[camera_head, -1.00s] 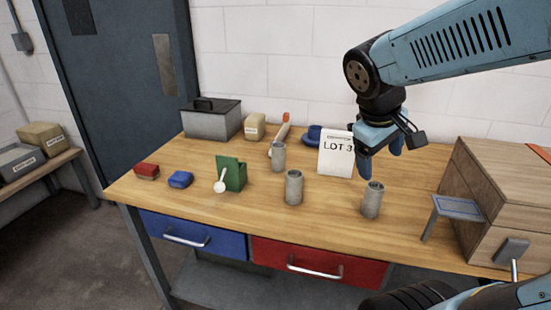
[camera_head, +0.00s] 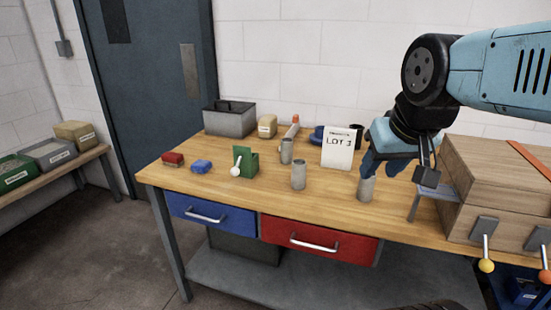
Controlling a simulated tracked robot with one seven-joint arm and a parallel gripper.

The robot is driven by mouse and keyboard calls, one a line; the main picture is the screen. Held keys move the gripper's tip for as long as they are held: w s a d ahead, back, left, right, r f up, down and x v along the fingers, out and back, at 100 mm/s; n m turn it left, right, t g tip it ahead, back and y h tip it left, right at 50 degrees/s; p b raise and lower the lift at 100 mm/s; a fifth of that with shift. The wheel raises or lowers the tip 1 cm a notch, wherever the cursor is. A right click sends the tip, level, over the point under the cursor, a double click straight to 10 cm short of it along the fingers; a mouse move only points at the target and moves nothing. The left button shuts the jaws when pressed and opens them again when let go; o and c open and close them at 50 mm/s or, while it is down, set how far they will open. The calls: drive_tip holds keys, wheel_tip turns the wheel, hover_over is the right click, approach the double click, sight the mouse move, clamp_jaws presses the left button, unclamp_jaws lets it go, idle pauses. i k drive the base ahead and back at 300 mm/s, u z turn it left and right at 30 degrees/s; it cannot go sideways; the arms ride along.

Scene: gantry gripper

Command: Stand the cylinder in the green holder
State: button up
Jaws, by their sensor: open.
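Three grey metal cylinders stand upright on the wooden table: a right one (camera_head: 366,189), a middle one (camera_head: 299,176) and a back one (camera_head: 286,152). The task's cylinder cannot be told from these. A green holder (camera_head: 248,163) stands left of them, with a white round-ended piece (camera_head: 236,170) at its front. My gripper (camera_head: 383,168) is open, pointing down at the right cylinder, its fingers overlapping that cylinder's top in the picture. I cannot tell whether they touch or straddle it.
Blue (camera_head: 201,167) and red (camera_head: 173,159) blocks lie left. The front middle of the table is clear.

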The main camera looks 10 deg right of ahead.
sight(247, 158)
drive_tip(key=u, duration=2.1)
drive_tip(key=i, duration=1.1)
drive_tip(key=z, duration=2.4)
drive_tip(key=i, duration=0.4)
drive_tip(key=z, duration=0.2)
